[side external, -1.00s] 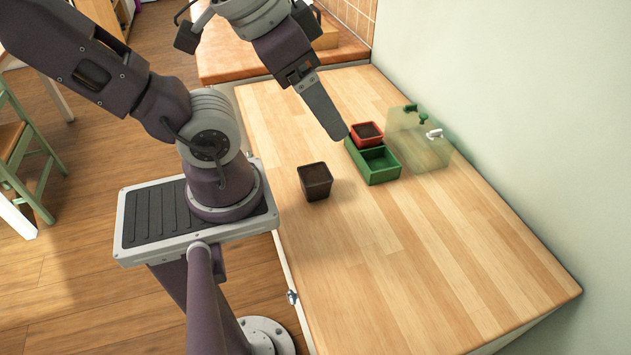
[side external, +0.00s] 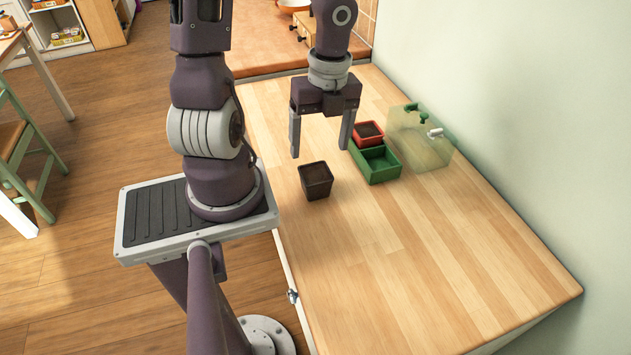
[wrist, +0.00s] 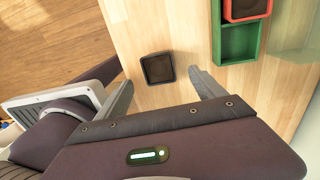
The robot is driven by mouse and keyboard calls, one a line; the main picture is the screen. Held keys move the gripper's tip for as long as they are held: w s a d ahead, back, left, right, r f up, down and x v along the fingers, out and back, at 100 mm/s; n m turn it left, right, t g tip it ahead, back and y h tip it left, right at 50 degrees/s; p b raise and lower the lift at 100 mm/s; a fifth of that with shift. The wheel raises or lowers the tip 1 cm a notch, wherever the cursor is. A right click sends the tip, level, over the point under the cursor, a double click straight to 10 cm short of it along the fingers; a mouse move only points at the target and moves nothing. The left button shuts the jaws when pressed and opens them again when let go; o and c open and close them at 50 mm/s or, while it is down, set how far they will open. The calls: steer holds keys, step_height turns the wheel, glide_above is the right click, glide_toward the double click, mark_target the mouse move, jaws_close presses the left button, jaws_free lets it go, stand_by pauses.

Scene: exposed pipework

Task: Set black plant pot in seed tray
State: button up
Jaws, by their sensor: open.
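The black plant pot (side external: 316,182) stands upright on the wooden worktop, with dark soil-like filling. It also shows in the wrist view (wrist: 158,68), ahead of and between the fingertips. The green seed tray (side external: 383,173) lies to the right of the pot and has two compartments. Its far compartment holds a red pot (side external: 368,134); its near compartment is empty. In the wrist view the tray (wrist: 238,42) is at the upper right. My gripper (side external: 320,152) is open and empty, pointing down above the worktop, behind the black pot in the side view and apart from it.
A translucent greenish box (side external: 422,145) with a green and a white handle-like fitting stands right of the tray by the wall. The worktop's near part (side external: 420,270) is clear. A chair (side external: 30,140) stands on the floor at left.

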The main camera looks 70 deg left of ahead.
mark_target(315, 175)
steer(key=f, duration=0.4)
steer(key=s+f, duration=0.1)
steer(key=f, duration=0.1)
steer(key=shift+d+f, duration=0.15)
steer(key=shift+f, duration=0.25)
steer(key=c, duration=1.5)
steer(key=shift+c, duration=0.2)
steer(key=shift+r, duration=0.15)
step_height(315, 175, up, 10)
steer(key=w+a, duration=0.2)
steer(key=w, duration=1.3)
steer(key=f, duration=0.9)
steer(key=shift+w+d+f, duration=0.1)
steer(key=shift+w+d, duration=0.1)
steer(key=shift+w, duration=0.2)
